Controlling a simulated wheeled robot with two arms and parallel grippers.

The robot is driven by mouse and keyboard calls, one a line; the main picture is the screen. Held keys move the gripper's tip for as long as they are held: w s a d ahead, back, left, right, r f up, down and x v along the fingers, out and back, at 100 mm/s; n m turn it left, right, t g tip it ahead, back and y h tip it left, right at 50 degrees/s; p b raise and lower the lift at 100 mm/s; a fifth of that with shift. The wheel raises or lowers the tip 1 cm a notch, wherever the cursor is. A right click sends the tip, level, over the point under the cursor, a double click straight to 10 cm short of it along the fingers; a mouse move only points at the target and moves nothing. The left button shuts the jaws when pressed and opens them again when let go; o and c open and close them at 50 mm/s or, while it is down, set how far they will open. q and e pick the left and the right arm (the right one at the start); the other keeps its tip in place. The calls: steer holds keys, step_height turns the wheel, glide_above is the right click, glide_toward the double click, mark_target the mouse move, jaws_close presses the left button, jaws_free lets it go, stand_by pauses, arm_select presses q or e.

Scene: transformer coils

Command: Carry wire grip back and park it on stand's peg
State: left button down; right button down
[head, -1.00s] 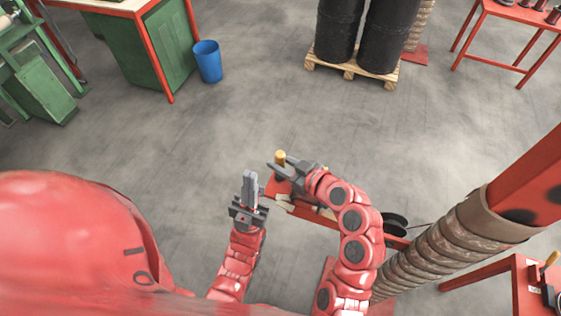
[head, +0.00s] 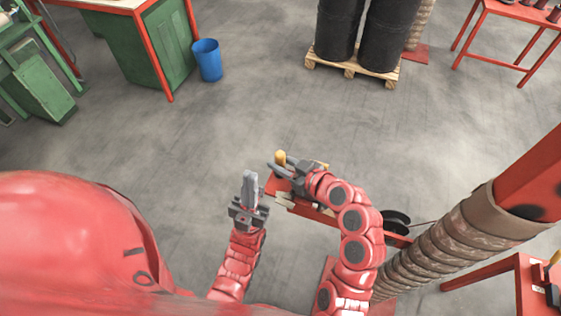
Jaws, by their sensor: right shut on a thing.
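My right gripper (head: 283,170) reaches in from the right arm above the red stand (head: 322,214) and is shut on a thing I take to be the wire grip. The rest of the held thing is hidden by the fingers. A second small yellow bit shows behind the gripper's wrist. I cannot make out the stand's peg under the gripper and arm. My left gripper (head: 250,187) is shut and empty, pointing up just left of the stand.
A thick wrapped column (head: 440,250) rises at the right, beside a black spool (head: 396,222) and a red table (head: 490,268). A blue bin (head: 208,61) and a pallet (head: 350,69) with black drums stand farther off. The floor between is clear.

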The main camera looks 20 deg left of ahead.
steer(key=shift+f+b, duration=0.75)
steer(key=shift+b, duration=0.1)
steer(key=c, duration=0.5)
jaws_free()
steer(key=shift+s+d, duration=0.1)
steer(key=shift+d, duration=0.15)
steer(key=b+v, duration=0.1)
steer(key=v, duration=0.5)
steer(key=shift+b, duration=0.4)
steer(key=shift+p+v, duration=3.9)
steer(key=shift+v, duration=1.6)
